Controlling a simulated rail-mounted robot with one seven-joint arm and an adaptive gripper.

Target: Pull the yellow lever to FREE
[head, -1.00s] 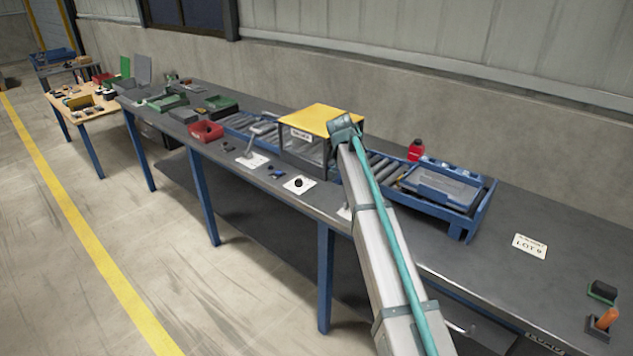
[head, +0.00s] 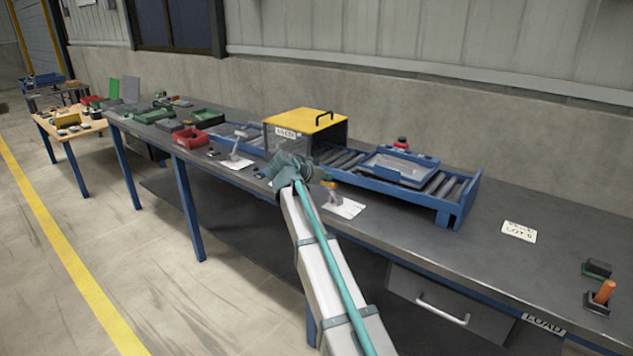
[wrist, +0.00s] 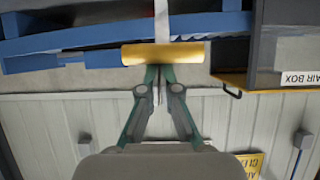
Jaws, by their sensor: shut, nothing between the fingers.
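The yellow lever (head: 329,184) stands on a white plate (head: 348,208) at the bench's front edge, just right of my arm's end in the head view. In the wrist view its yellow cylindrical handle (wrist: 162,54) lies crosswise on a pale stem. My gripper (wrist: 160,74) is shut and empty, with its fingertips at the middle of the handle's edge; I cannot tell whether they touch. My fingers are not clearly visible in the head view. The lettering on the plate is too small to read.
A yellow-topped box (head: 308,119) stands over the roller conveyor behind the lever. A blue tray (head: 401,166) is on the rollers to the right. An orange-handled lever (head: 604,291) is at far right. A red bin (head: 194,140) sits left. The right bench top is mostly clear.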

